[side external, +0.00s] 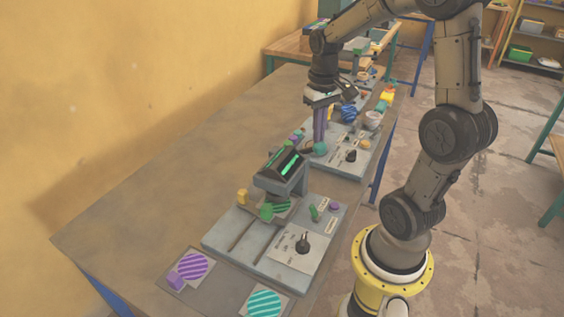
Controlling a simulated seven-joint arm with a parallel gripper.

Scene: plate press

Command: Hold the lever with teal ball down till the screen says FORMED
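The teal ball (320,149) sits at the near left of the rear grey panel (343,163). My gripper (319,138) points straight down with its purple fingers at or just above the ball. I cannot tell whether they touch it. The fingers look close together, but their gap is not clear. The lever's arm is mostly hidden. A dark screen (282,162) with a bright green bar stands on the grey press (285,185). I cannot read any word on it. A green-striped disc (281,205) lies under the press head, partly hidden.
The front base has a dark knob (303,243) and a green handle (314,213). A yellow ball (365,143) and a blue-striped item (348,113) are near my gripper. The table's left side is clear.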

